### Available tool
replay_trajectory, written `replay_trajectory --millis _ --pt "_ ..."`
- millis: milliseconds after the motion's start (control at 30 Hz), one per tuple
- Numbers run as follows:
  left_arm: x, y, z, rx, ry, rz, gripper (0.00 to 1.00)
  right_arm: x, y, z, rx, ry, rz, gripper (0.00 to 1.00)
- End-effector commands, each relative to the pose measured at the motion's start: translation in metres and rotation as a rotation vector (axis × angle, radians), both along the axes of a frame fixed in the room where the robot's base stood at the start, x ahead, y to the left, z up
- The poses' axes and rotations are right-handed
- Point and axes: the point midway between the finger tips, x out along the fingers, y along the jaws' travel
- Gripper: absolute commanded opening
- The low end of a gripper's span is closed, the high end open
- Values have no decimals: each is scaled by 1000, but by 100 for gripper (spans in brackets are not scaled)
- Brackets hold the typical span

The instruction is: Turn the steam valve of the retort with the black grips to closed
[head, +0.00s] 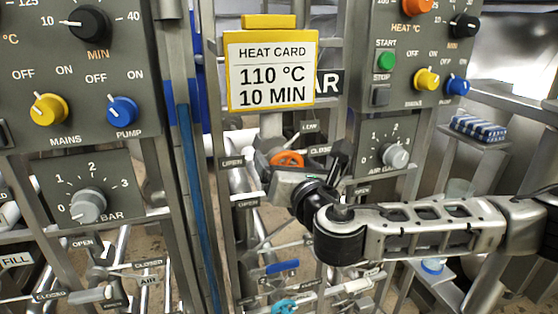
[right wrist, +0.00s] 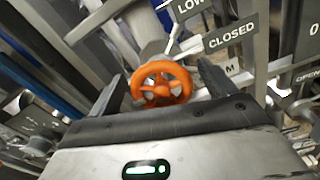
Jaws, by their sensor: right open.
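An orange handwheel (head: 287,158) sits on the pipework of the right-hand retort, under the heat card. OPEN (head: 232,162) and CLOSED (head: 320,150) labels stand on either side of it. In the right wrist view the handwheel (right wrist: 160,84) lies between the fingers of my right gripper (right wrist: 162,74), near a CLOSED label and a partly hidden label ending in M. My right gripper (head: 300,163) is open, with no clear contact visible. The wheel's pointer position is hard to read. I cannot make out black grips. My left gripper is not in view.
A yellow-framed heat card (head: 271,70) reads 110 °C, 10 MIN. Control panels (head: 85,70) with knobs stand left and right. Blue (head: 281,267) and teal (head: 285,306) handles sit below my right arm. A blue-striped pack (head: 478,128) lies on a right shelf. Frame bars crowd the wheel.

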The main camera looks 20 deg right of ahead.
Motion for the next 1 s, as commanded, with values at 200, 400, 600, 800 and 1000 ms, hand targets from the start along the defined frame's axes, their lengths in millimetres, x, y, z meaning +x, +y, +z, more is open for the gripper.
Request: replay_trajectory --millis 200,400,600,800,1000 --pt "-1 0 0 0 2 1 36 0 0 0 0 0 -1 83" --pt "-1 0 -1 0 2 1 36 0 0 0 0 0 -1 38" --pt "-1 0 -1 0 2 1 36 0 0 -1 6 1 -1 39" --pt "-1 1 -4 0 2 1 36 0 -1 -2 60 4 -3 39" --pt "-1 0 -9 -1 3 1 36 0 -2 -4 187 10 -2 39"
